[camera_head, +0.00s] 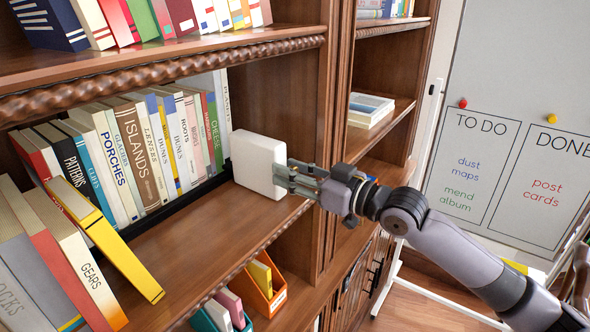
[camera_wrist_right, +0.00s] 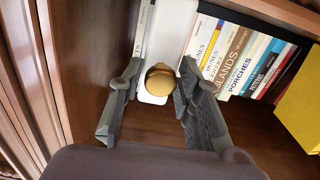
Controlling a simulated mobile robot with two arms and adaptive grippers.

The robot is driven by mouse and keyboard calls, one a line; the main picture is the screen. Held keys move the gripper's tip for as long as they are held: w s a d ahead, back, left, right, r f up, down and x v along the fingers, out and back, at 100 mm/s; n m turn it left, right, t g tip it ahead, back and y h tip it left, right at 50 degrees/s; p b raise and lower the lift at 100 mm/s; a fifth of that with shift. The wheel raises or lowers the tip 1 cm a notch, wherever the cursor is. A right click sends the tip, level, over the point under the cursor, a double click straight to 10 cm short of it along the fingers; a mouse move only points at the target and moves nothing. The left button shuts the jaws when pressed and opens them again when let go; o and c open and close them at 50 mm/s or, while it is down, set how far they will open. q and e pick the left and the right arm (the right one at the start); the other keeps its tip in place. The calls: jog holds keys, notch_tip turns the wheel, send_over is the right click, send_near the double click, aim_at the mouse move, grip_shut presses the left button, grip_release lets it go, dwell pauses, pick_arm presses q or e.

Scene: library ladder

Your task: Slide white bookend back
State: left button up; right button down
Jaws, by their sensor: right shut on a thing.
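The white bookend (camera_head: 258,163) is a thick, rounded block standing at the right end of the book row on the middle shelf (camera_head: 215,235). In the right wrist view the white bookend (camera_wrist_right: 157,99) shows with a round gold knob (camera_wrist_right: 160,80) on its near face. My right gripper (camera_head: 288,180) reaches in from the right and is shut on the bookend, its fingers on either side of the knob. The knob is hidden in the head view. The right gripper's fingers (camera_wrist_right: 160,88) also show in the wrist view. My left gripper is out of view.
Upright books (camera_head: 140,145) fill the shelf left of the bookend. A yellow book (camera_head: 105,238) leans at the front left. The shelf's side panel (camera_head: 300,130) stands right of the bookend. Bare shelf lies in front. Orange (camera_head: 265,290) and green bins sit below.

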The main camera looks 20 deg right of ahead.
jog(key=c, duration=1.4)
grip_release()
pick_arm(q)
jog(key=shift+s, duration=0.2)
pick_arm(e)
jog(key=shift+o, duration=0.2)
jog(key=shift+d, duration=0.1)
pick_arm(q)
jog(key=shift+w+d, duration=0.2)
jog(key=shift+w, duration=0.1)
pick_arm(e)
jog(key=v, duration=1.2)
